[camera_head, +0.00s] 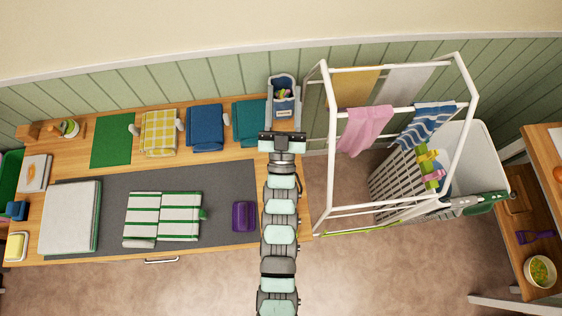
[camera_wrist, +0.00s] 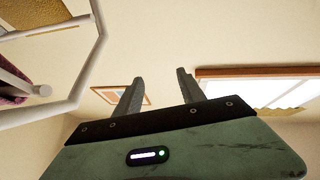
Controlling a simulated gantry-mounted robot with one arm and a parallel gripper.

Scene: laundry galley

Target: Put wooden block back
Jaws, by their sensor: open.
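A small brown wooden piece (camera_head: 28,132), which looks like the wooden block, lies at the far left back corner of the wooden table (camera_head: 200,257). A second wooden piece shows close to it, by a small green-and-white item (camera_head: 69,128); I cannot tell their exact shapes. My gripper (camera_head: 283,134) is over the table's right end, far to the right of these pieces, just in front of a blue-grey bin (camera_head: 283,88). In the wrist view my gripper (camera_wrist: 160,76) has its two fingers apart with nothing between them. No wooden block shows in the wrist view.
A grey mat (camera_head: 228,175) holds striped cloth (camera_head: 163,216) and a purple item (camera_head: 244,215). Folded towels (camera_head: 205,128) line the back. A white drying rack (camera_head: 330,130) and laundry basket (camera_head: 490,150) stand to the right. The floor (camera_head: 400,275) in front is clear.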

